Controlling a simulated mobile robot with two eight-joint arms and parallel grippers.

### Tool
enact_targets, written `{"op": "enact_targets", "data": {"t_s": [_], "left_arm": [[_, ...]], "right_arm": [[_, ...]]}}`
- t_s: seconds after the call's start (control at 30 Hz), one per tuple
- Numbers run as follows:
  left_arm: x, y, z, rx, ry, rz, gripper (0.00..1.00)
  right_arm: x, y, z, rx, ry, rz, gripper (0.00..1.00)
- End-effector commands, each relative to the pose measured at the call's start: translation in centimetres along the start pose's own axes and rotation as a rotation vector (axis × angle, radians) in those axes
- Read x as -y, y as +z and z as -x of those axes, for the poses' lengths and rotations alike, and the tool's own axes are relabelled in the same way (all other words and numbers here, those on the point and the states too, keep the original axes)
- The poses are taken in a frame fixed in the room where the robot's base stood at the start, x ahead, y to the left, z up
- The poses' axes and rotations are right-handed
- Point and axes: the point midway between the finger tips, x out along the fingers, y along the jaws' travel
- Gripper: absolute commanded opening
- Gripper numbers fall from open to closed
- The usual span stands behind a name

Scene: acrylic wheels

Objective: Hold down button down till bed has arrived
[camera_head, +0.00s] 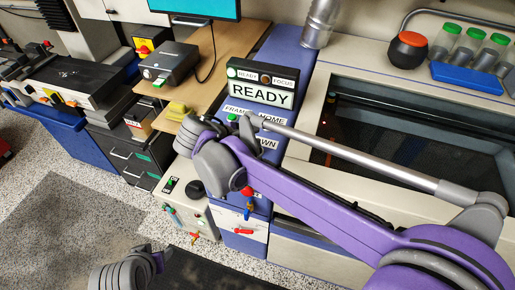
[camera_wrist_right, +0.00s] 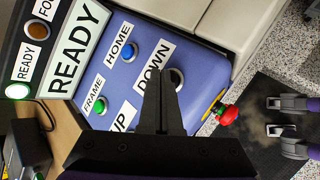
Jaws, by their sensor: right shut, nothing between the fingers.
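In the head view my purple right arm hides most of the panel's lower part. The machine's dark window (camera_head: 375,155) is to the right; the bed's height is unclear. My left wrist (camera_head: 130,270) shows at the bottom left; its finger opening is unclear.
The display reads READY (camera_head: 262,95), with a green lamp (camera_wrist_right: 18,91) lit. A blue HOME button (camera_wrist_right: 129,52), a green FRAME button (camera_wrist_right: 100,105) and a red emergency stop (camera_wrist_right: 228,115) are nearby. A grey box (camera_head: 170,65) stands on the wooden table (camera_head: 210,55).

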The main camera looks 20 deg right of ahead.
Motion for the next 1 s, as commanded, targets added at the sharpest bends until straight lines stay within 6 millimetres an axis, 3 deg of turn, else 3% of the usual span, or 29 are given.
{"op": "enact_targets", "data": {"t_s": [1.0], "left_arm": [[0.0,0.53,-0.52,0.004,0.0,0.0,0.5]], "right_arm": [[0.49,-0.49,-0.68,0.0,0.0,0.0,0.0]]}}
